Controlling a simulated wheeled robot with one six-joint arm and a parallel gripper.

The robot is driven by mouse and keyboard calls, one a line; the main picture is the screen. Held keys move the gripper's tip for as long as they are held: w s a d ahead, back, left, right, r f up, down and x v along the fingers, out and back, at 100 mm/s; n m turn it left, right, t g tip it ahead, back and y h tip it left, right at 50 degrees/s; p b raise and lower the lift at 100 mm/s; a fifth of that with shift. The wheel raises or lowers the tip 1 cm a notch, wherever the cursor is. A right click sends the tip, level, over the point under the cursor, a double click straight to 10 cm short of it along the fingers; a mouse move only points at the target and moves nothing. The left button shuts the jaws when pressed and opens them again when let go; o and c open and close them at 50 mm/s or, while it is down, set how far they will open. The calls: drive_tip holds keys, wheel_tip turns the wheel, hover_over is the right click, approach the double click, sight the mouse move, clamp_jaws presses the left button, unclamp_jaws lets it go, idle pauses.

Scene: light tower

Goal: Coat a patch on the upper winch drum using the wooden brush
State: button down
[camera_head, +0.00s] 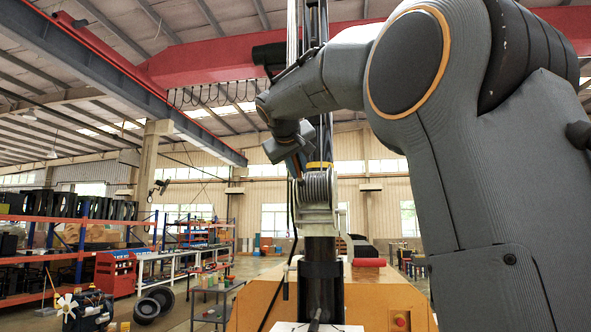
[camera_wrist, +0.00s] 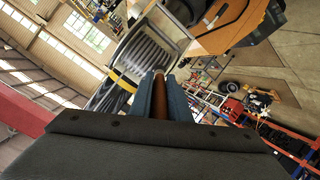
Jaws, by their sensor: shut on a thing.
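The winch drum (camera_head: 318,188), wound with grey cable in a light frame, sits on the dark mast in the head view. It also shows in the wrist view (camera_wrist: 150,58), just beyond my fingertips. My gripper (camera_head: 292,158) is beside the drum's upper left in the head view. In the wrist view my gripper (camera_wrist: 160,92) is shut on the brown wooden brush (camera_wrist: 159,100), which points toward the drum's lower edge. The brush tip is small, and I cannot tell whether it touches the drum. The brush is not distinct in the head view.
A black cable (camera_head: 292,225) hangs at the mast's left. An orange machine body (camera_head: 260,292) is below, with a red roll (camera_head: 369,262) on it. Blue and orange shelves (camera_head: 85,240) and a grey cart (camera_head: 215,298) stand to the left.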

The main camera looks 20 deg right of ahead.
drive_tip(key=shift+s+d, duration=1.95)
drive_tip(key=shift+d, duration=0.95)
drive_tip(key=shift+w+a+b, duration=0.25)
drive_tip(key=shift+w+a, duration=0.45)
drive_tip(key=shift+a, duration=0.35)
drive_tip(key=shift+w+a+b, duration=0.25)
drive_tip(key=shift+w+a, duration=0.45)
drive_tip(key=shift+a, duration=0.4)
drive_tip(key=shift+w+a+b, duration=0.25)
drive_tip(key=shift+w+a, duration=0.45)
drive_tip(key=shift+a, duration=0.35)
drive_tip(key=s+a+b, duration=0.3)
drive_tip(key=s, duration=0.2)
drive_tip(key=shift+s+a, duration=0.1)
drive_tip(key=shift+a, duration=0.1)
drive_tip(key=shift+s+a+b, duration=0.4)
drive_tip(key=shift+s+b, duration=0.05)
drive_tip(key=shift+s, duration=0.15)
drive_tip(key=shift+s+a+b, duration=0.35)
drive_tip(key=shift+s+b, duration=0.05)
drive_tip(key=shift+s, duration=0.15)
